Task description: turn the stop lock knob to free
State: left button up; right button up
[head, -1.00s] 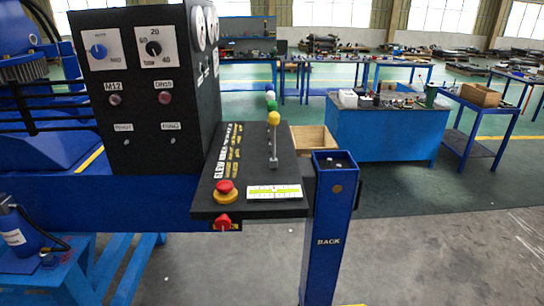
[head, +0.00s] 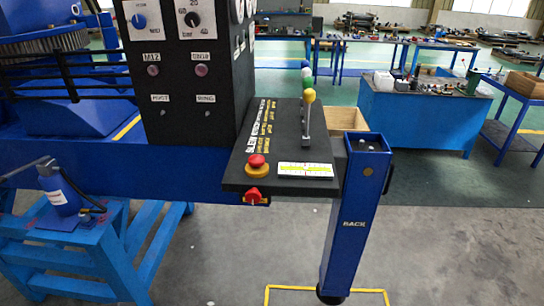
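A red knob (head: 253,196) sits on the front face of the black control desk (head: 235,180), over a small yellow plate. It looks like the stop lock knob, but its pointer direction and the plate's lettering are too small to read. Just above it, on the desk top, is a red mushroom button (head: 257,161) on a yellow base. Neither of my grippers shows in the head view.
Levers with coloured balls (head: 309,96) stand on the desk. A black gauge panel (head: 190,100) rises behind. A blue post (head: 356,215) marked BACK stands right of the desk. The floor in front is clear.

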aim_at(253, 196)
jog(key=k+j+u, duration=0.1)
jog(key=j, duration=0.3)
jog(key=k+j+u, duration=0.1)
jog(key=j, duration=0.3)
jog(key=k+j+u, duration=0.1)
jog(key=j, duration=0.3)
jog(key=k+j+u, duration=0.1)
jog(key=j, duration=0.3)
